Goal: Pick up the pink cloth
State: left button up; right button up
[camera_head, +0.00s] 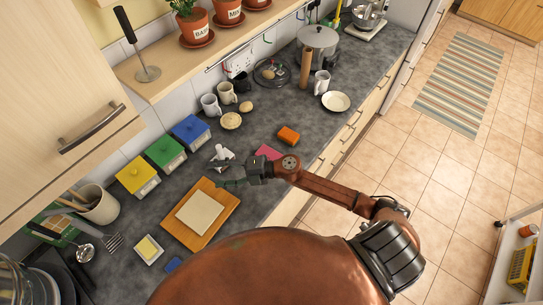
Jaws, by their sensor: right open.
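The pink cloth (267,152) lies on the dark counter, just behind my right wrist, which hides part of it. My right gripper (226,178) is open and points left, above the counter between the cutting board and the cloth. Its fingers are to the left of the cloth, and I see nothing between them. I cannot tell exactly how high the gripper is above the counter. My left gripper is not in view.
A crumpled white item (221,154) lies just behind the gripper. An orange sponge (289,136) lies beyond the cloth. A wooden board (171,228) is at the front left. Yellow, green and blue canisters (190,133) line the wall. Mugs and a plate (336,101) stand farther back.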

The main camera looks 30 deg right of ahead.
notch_tip(320, 180, down, 3)
jog(key=d+n+g+h, duration=0.2)
jog(key=n+g, duration=0.1)
jog(key=n, duration=0.2)
jog(key=n+h+p, duration=0.2)
jog(key=n+h, duration=0.6)
jog(key=h, duration=0.2)
send_near(272, 156)
jog(key=shift+w+a+f+g, duration=0.3)
jog(key=shift+a+f, duration=0.1)
jog(key=shift+f, duration=0.35)
jog(key=x, duration=0.2)
jog(key=p+x, duration=0.1)
jog(key=x, duration=0.1)
jog(key=p+x, duration=0.1)
jog(key=x, duration=0.1)
jog(key=shift+w+f, duration=0.25)
jog(key=shift+w, duration=0.1)
jog(key=shift+w+f, duration=0.2)
jog(key=shift+f, duration=0.2)
jog(key=c, duration=1.2)
jog(key=shift+c, duration=0.2)
